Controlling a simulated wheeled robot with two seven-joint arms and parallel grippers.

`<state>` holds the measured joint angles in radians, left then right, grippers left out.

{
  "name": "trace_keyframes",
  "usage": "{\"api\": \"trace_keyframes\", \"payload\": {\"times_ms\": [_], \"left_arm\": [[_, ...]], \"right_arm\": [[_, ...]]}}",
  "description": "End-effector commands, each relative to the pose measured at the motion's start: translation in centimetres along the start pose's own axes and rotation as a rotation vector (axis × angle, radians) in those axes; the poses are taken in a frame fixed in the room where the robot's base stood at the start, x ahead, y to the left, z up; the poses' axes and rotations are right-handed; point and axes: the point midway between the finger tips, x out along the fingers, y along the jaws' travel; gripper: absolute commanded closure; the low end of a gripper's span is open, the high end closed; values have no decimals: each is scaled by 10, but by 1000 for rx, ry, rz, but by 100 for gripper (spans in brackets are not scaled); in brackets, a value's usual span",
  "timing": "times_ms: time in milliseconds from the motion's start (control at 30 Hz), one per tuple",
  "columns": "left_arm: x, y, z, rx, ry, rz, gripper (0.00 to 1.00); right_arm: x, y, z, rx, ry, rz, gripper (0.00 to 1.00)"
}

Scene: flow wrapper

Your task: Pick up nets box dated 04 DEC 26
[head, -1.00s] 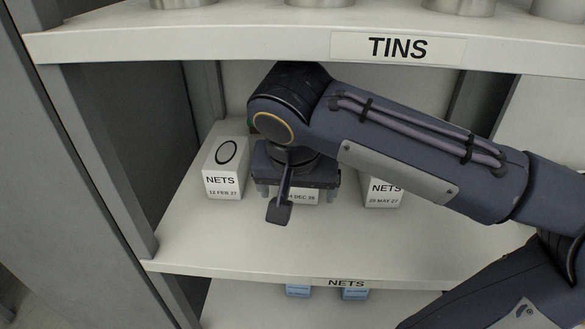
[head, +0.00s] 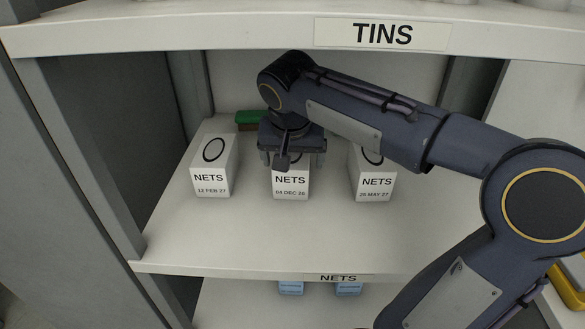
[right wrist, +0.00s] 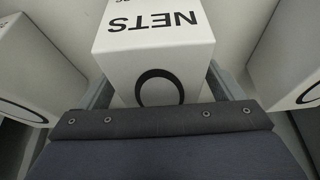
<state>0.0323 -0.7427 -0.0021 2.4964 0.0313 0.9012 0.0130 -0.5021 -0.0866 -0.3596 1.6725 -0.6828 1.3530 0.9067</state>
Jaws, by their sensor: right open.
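The white nets box dated 04 DEC 26 (head: 290,188) stands upright on the shelf, the middle one of three alike boxes. It also shows in the right wrist view (right wrist: 150,52), its label upside down. My right gripper (head: 291,165) is directly above and over the back of this box, pointing down, and hides most of its top. In the right wrist view its open fingers (right wrist: 160,88) stand on either side of the box, with a small gap visible. I cannot tell how far down they reach. My left gripper is not in view.
A nets box dated 12 FEB 27 (head: 211,180) stands to the left and one reading about 25 MAY 27 (head: 375,185) to the right. A green-topped item (head: 250,117) lies behind. The TINS shelf (head: 180,32) is overhead. The front shelf strip (head: 240,240) is clear.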

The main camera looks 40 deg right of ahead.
Motion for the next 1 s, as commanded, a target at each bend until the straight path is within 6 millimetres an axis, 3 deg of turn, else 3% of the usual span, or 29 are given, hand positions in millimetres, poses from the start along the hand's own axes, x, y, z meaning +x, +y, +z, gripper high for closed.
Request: {"api": "trace_keyframes", "payload": {"times_ms": [100, 1000], "left_arm": [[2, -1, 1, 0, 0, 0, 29], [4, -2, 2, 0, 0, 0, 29]], "right_arm": [[8, 0, 0, 0, -1, 0, 13], [12, 0, 2, 0, 0, -1, 13]]}}
